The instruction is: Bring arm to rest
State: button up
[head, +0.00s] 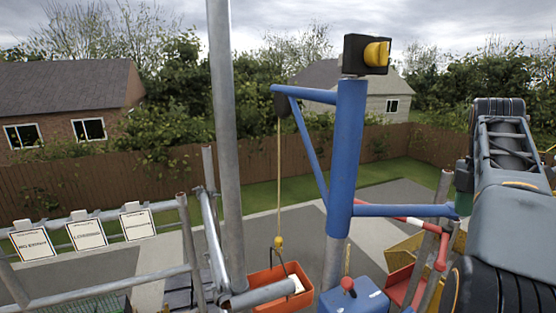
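My arm (512,215) stands at the right edge of the head view. A large dark grey link and black ribbed joints fill that corner, with a bent link section rising to about the height of the fence top. My gripper is not in the head view, so its opening and anything in it cannot be seen.
A blue hoist post (346,150) with a side boom stands left of my arm. Its yellow rope (279,180) hangs to an orange tub (279,288). A blue box (354,301) with a red knob is below. Scaffold poles (226,140) and white signs (87,234) are left.

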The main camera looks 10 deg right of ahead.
jog(key=w+a+f+m+t+h+b, duration=0.1)
jog(key=w+a+f+m+t, duration=0.15)
jog(key=f+m, duration=0.45)
jog(key=w+a+f+m+t+h, duration=0.1)
jog(key=w+a+f+m, duration=0.15)
jog(key=f+m, duration=0.45)
jog(key=s+a+f+t+b, duration=0.1)
jog(key=s+a+f, duration=0.1)
jog(key=a, duration=0.5)
jog(key=s+a+f+m+t+y+b, duration=0.1)
jog(key=s+a+f, duration=0.2)
jog(key=a+f, duration=0.2)
jog(key=s+a+f+m+t+b, duration=0.1)
jog(key=a+f, duration=0.3)
jog(key=a, duration=0.5)
jog(key=shift+s+f+y, duration=0.15)
jog(key=shift+s+y, duration=0.25)
jog(key=shift+s, duration=0.35)
